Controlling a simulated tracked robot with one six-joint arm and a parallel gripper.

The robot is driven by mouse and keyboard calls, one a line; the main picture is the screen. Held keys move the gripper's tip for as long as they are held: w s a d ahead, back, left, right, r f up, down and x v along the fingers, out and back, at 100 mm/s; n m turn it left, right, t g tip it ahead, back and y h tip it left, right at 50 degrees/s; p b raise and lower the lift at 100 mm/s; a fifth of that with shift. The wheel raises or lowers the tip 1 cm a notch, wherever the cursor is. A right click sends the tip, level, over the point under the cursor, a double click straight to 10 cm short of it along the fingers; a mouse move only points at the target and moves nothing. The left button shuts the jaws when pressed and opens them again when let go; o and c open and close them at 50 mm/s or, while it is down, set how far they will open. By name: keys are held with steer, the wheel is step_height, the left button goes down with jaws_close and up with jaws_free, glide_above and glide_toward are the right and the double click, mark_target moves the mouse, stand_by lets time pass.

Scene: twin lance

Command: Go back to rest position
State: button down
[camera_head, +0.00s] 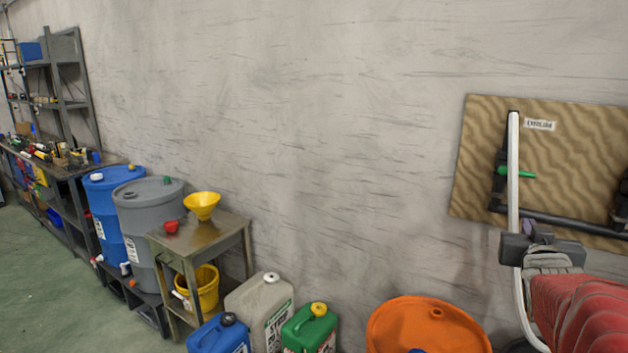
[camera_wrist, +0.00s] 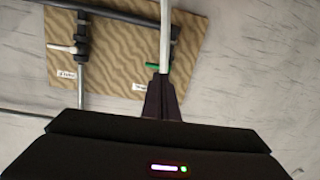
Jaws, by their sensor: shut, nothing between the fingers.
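My gripper (camera_head: 531,229) is at the right of the head view, at the end of my red-sleeved arm, before the wall board. In the wrist view its dark fingers (camera_wrist: 162,95) are together, with nothing held between them. A pale upright tube (camera_head: 513,160) passes beside the gripper in the head view. In the wrist view the tube (camera_wrist: 166,35) lines up with the fingertips; I cannot tell whether they touch it.
A wooden board (camera_head: 475,160) on the wall bears dark pipes (camera_head: 560,221) and a green valve handle (camera_head: 515,173). Below stand an orange drum (camera_head: 400,325), a green can (camera_head: 310,330) and a grey can (camera_head: 258,305). The wall left of the board is bare.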

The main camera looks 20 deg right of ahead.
steer(key=w+a+f+n+g+y, duration=0.1)
steer(key=a+f+n+y, duration=0.2)
steer(key=a, duration=1)
steer(key=w+a+f+g+y, duration=0.1)
steer(key=a+f+y, duration=0.35)
steer(key=a, duration=0.75)
steer(key=s+a+f+n+g+y, duration=0.2)
steer(key=s+a+f, duration=0.2)
steer(key=a, duration=0.5)
steer(key=s+a+f+n+g+y, duration=0.2)
steer(key=s+a+f, duration=0.2)
steer(key=s+a, duration=0.5)
steer(key=shift+s+a+n+g, duration=0.3)
steer(key=shift+a+n, duration=0.1)
steer(key=shift+a, duration=0.3)
steer(key=shift+d, duration=0.2)
